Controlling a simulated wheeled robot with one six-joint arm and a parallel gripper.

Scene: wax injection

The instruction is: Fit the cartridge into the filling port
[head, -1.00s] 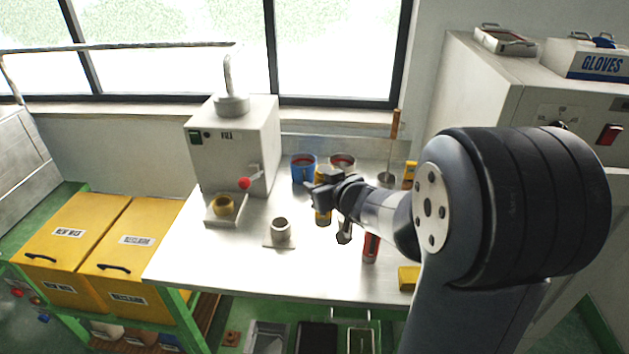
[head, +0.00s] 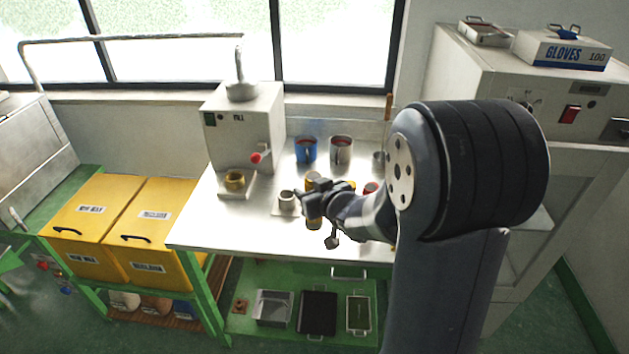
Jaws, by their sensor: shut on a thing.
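My gripper (head: 312,199) is shut on a yellow-gold cylinder, seemingly the cartridge (head: 314,218), whose ends show above and below the jaws. The jaws hide its middle. It is held over the steel bench, just right of a short pale round socket on a square plate (head: 287,197). A small gap shows between the cylinder and the socket. A gold ring (head: 235,181) sits on the ledge of the pale filling machine (head: 240,130), farther left. I cannot tell which of the two is the filling port.
A blue cup (head: 306,150) and a steel cup (head: 341,150) stand behind my gripper. A red item (head: 371,188) is partly behind my arm. The bench's front left (head: 215,228) is clear.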

